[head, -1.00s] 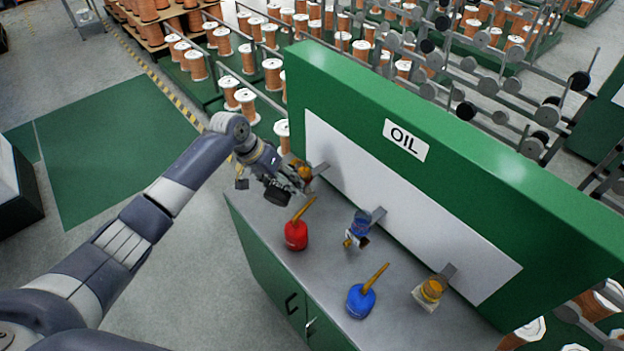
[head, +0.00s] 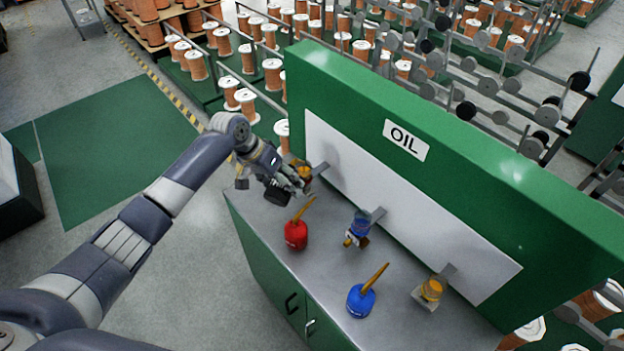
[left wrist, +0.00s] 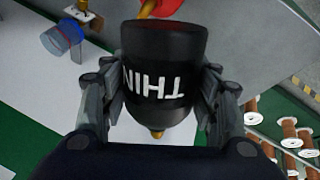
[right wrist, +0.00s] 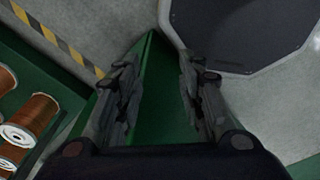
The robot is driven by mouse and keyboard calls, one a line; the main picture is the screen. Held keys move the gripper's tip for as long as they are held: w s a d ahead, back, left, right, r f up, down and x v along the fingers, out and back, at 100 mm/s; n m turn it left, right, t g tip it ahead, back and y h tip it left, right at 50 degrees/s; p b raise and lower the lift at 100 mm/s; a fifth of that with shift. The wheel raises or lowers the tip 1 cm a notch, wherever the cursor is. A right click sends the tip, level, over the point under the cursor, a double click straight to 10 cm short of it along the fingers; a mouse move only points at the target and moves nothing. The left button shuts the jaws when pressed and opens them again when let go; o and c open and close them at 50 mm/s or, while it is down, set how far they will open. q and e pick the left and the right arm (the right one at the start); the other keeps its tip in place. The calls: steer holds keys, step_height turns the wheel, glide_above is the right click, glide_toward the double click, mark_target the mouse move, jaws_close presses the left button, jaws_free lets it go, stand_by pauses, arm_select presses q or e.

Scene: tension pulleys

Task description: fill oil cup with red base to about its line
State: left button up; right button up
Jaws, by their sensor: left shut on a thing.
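My left gripper (head: 285,188) is shut on a black can labelled THIN (left wrist: 160,75), high at the left end of the bench. In the left wrist view the label is upside down and a yellow tip shows at the can's lower end. A wall cup with amber in it (head: 304,172) is close beside the gripper, partly hidden; its base colour is unclear. A bluish cup (head: 360,222) hangs in the middle, and an amber cup (head: 432,290) hangs at the right. My right gripper (right wrist: 160,85) shows only in its wrist view, fingers apart and empty.
A red oil can (head: 296,235) and a blue oil can (head: 361,301) with yellow spouts stand on the grey bench top (head: 330,268). The green OIL panel (head: 450,165) rises behind. Copper spools stand beyond. The floor left of the bench is clear.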

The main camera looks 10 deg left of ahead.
arm_select(q)
steer(key=shift+r, duration=0.2)
steer(key=shift+w+r+g+p, duration=0.2)
steer(key=shift+r+g+p, duration=0.2)
steer(key=shift+p, duration=0.15)
steer(key=shift+f, duration=0.15)
stand_by(1.6)
steer(key=shift+s+f, duration=0.2)
steer(key=shift+f, duration=0.15)
steer(key=shift+s+f+t, duration=0.2)
steer(key=shift+f+t, duration=0.65)
steer(key=shift+t, duration=0.05)
steer(key=shift+s+a+f+t+h+b, duration=0.1)
steer(key=shift+f+t+h+b, duration=0.2)
steer(key=shift+t+b, duration=0.15)
steer(key=shift+r, duration=0.1)
